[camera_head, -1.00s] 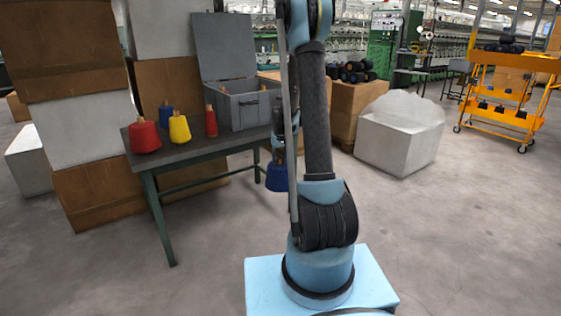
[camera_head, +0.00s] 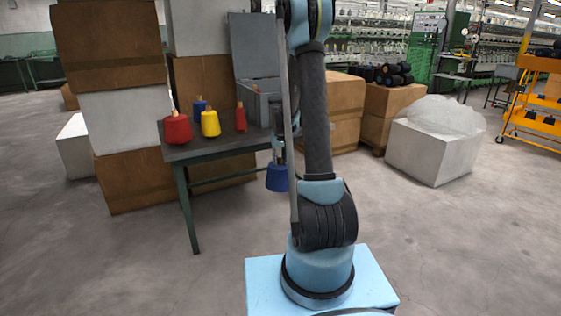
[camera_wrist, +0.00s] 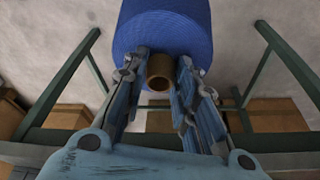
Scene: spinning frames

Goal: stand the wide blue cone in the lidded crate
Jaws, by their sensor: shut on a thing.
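A wide blue cone (camera_head: 277,177) hangs below my gripper (camera_head: 279,150), in front of the table's right side and lower than its top. In the wrist view my gripper (camera_wrist: 160,85) is shut on the tip of the blue cone (camera_wrist: 165,27), with the brown tube end between its fingers. The grey lidded crate (camera_head: 247,105) stands on the right part of the table with its lid (camera_head: 252,45) raised at the back. My arm covers the crate's right side. I cannot see into the crate from here.
The dark table (camera_head: 205,150) also bears a wide red cone (camera_head: 177,129), a yellow cone (camera_head: 210,123), a narrow red cone (camera_head: 241,117) and a small blue cone (camera_head: 200,104). Stacked boxes (camera_head: 130,115) stand behind left. A white bin (camera_head: 430,152) stands right. Floor in front is clear.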

